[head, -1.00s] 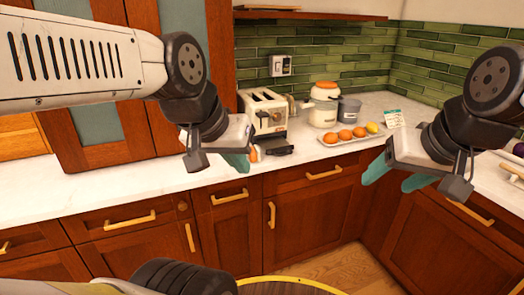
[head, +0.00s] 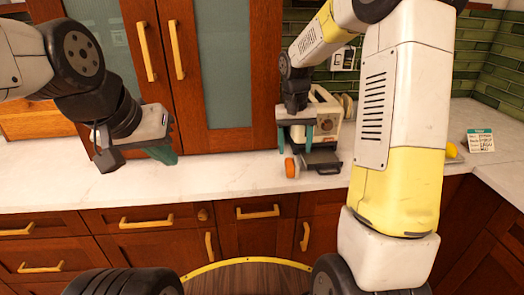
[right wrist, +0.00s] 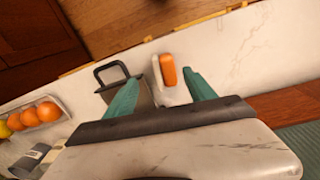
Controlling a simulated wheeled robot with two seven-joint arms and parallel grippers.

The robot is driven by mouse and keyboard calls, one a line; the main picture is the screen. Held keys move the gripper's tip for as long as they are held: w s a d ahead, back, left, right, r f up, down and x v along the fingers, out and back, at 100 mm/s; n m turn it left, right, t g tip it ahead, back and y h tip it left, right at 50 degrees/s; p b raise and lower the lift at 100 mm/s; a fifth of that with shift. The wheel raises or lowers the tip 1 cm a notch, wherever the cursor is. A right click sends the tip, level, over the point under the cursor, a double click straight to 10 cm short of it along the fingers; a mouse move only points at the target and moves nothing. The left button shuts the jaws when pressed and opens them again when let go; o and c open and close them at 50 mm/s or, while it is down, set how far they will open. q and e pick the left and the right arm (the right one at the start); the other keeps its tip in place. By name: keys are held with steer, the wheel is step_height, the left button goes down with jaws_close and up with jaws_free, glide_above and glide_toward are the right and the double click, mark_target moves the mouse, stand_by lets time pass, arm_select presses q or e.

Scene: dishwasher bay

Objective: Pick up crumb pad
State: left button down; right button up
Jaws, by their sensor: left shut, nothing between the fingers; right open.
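A small orange and white block, which I take to be the crumb pad (head: 292,167), stands on the counter at the toaster's front left. In the right wrist view the pad (right wrist: 167,74) shows between my fingertips, nearer the right-hand finger. My right gripper (head: 296,140) is open and points down in front of the toaster. It also shows in the right wrist view (right wrist: 160,78), with nothing gripped; contact with the pad cannot be told. My left gripper (head: 163,157) is shut and empty above the counter at the left.
The toaster (head: 325,120) stands behind my right gripper. A dark tray with a loop handle (right wrist: 112,72) lies beside the pad, close to the left-hand finger. Oranges on a tray (right wrist: 40,113) are farther left in the wrist view. The counter left of the pad is clear.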

mark_target(292, 162)
steer(key=shift+w+a+f, duration=0.2)
steer(key=shift+w+f, duration=0.15)
steer(key=shift+f, duration=0.1)
steer(key=shift+w+a+f, duration=0.15)
steer(key=shift+w+f, duration=0.2)
steer(key=shift+f, duration=0.1)
steer(key=f, duration=0.7)
steer(key=shift+w+d, duration=0.15)
steer(key=shift+d, duration=0.1)
steer(key=shift+c, duration=0.4)
steer(key=shift+r, duration=0.1)
jaws_close()
